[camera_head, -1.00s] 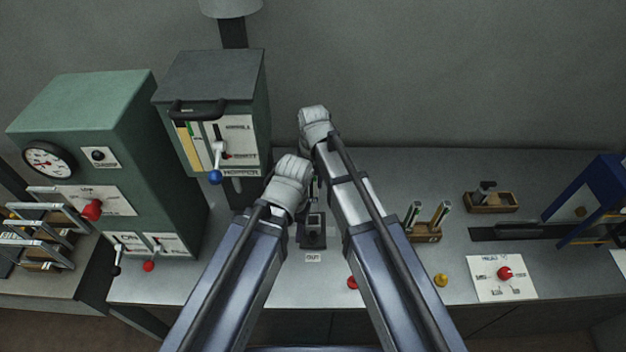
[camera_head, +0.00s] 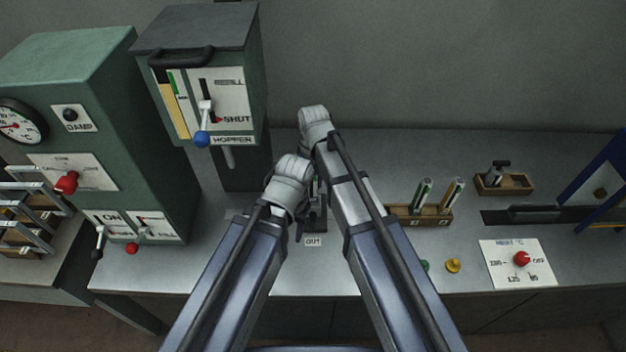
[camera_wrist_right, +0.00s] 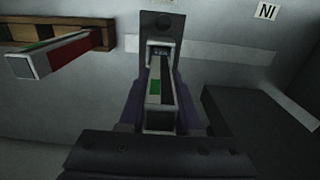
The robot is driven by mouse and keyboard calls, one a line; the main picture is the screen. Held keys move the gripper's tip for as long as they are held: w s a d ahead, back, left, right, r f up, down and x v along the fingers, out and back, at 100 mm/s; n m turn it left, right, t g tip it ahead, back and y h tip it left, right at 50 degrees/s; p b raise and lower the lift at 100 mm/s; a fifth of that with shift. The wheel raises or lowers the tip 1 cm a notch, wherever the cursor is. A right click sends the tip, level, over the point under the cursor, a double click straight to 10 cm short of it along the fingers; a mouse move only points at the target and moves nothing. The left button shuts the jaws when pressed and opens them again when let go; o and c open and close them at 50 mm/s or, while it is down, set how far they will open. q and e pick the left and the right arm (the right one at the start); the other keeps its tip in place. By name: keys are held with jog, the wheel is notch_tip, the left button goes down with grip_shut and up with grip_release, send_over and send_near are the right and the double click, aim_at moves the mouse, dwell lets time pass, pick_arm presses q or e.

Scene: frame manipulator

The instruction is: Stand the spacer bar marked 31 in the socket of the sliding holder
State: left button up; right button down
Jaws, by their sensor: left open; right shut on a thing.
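My right gripper (camera_head: 315,116) is the upper one in the head view; its fingers are hidden there. In the right wrist view it is shut on a spacer bar (camera_wrist_right: 158,118) with pale edges, dark faces and a green patch. No number is readable on it. Beyond the bar's far end is the dark sliding holder (camera_wrist_right: 163,22); I cannot tell whether the bar is in its socket or above it. The holder (camera_head: 316,222) is partly hidden by my arms in the head view. My left gripper (camera_head: 292,172) is open beside it, its fingertips mostly hidden.
A wooden rack (camera_head: 436,221) holds two upright bars; one bar (camera_wrist_right: 55,52) shows in the wrist view. A green hopper machine (camera_head: 245,100) stands at left. A wooden tray (camera_head: 503,187) and a red-knob panel (camera_head: 518,262) are at right.

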jog(key=shift+f+b, duration=0.35)
jog(key=shift+f, duration=0.15)
dwell(0.4)
jog(key=c, duration=0.5)
grip_release()
jog(key=shift+r, duration=0.1)
